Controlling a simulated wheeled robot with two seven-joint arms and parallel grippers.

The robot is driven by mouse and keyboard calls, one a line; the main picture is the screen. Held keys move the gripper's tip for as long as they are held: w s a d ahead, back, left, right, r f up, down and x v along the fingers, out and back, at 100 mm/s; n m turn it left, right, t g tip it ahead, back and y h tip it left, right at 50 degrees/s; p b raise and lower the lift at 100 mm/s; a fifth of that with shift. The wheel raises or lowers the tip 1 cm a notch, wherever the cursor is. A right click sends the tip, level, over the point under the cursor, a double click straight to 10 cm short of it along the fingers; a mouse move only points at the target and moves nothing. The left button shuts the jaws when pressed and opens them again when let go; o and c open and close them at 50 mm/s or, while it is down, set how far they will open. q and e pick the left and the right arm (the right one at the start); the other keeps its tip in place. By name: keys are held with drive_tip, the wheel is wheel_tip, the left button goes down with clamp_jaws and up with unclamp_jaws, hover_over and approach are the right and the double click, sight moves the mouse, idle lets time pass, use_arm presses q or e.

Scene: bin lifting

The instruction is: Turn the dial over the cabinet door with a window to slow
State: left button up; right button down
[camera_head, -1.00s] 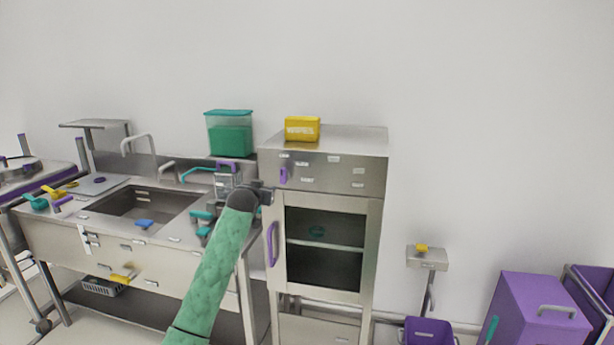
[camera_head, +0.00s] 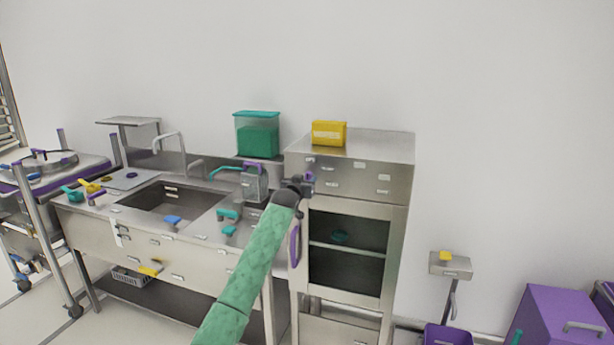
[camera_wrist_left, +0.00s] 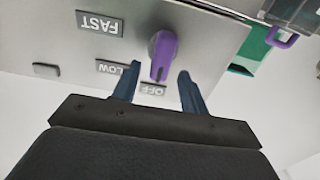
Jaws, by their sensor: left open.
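The cabinet door with a dark window (camera_head: 347,245) is on the cabinet right of the sink. The purple dial (camera_wrist_left: 162,55) sits on the metal panel above it; in the head view the dial (camera_head: 310,177) is partly hidden by my gripper. In the left wrist view, which is upside down, the dial's lower end is beside the OFF label (camera_wrist_left: 153,89).
A yellow wipes box (camera_head: 329,133) stands on top of the cabinet (camera_head: 385,147). A purple door handle (camera_head: 294,243) is below my gripper. The sink counter (camera_head: 85,212) is to the left, with a green container (camera_head: 257,137) behind it. Purple bins stand at lower right.

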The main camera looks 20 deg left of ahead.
use_arm(q)
drive_tip(key=shift+w, duration=0.95)
use_arm(e)
drive_tip(key=shift+s+d+f, duration=0.3)
drive_tip(key=shift+s+f, duration=0.15)
drive_tip(key=shift+s, duration=0.3)
use_arm(q)
drive_tip(key=shift+c, duration=0.4)
clamp_jaws()
drive_tip(key=shift+d, duration=0.1)
use_arm(e)
drive_tip(key=shift+d, duration=0.1)
